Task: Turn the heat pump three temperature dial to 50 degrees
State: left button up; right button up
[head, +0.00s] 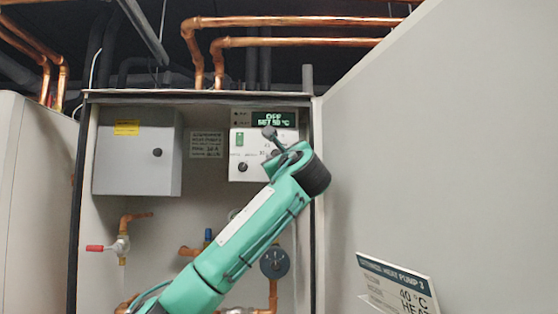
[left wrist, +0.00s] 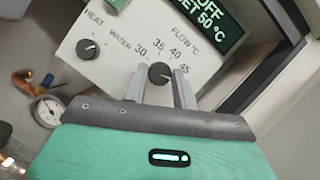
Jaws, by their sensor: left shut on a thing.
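The control panel (head: 240,165) of the heat pump is white with printed labels and a dark display (head: 273,119). In the left wrist view the display (left wrist: 212,25) reads OFF and SET 50 °C. The flow temperature dial (left wrist: 161,72) is a dark round knob with a scale marked 30, 35, 40 and 45. My left gripper (left wrist: 159,77) is shut on this dial, one grey finger on each side. My right gripper is not in view.
A second knob (left wrist: 88,49) marked HEAT and WATER is left of the dial. A grey box (head: 138,165) hangs left in the cabinet, above pipes and a red-handled valve (head: 97,248). The open door (head: 440,150) fills the right side, with a HEAT PUMP 3 sign (head: 398,284).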

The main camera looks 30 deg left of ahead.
pick_arm(q)
jog(key=shift+f+m+t+h, duration=0.2)
jog(key=shift+m+t+h, duration=0.4)
jog(key=shift+m, duration=0.8)
jog(key=o, duration=1)
jog(key=shift+c, duration=0.2)
jog(key=shift+r, duration=0.1)
jog(key=b+v, duration=0.6)
jog(key=v, duration=0.7)
jog(key=shift+s+d+f+b, duration=0.15)
jog(key=shift+s+f+b, duration=0.1)
jog(key=shift+f+b, duration=0.15)
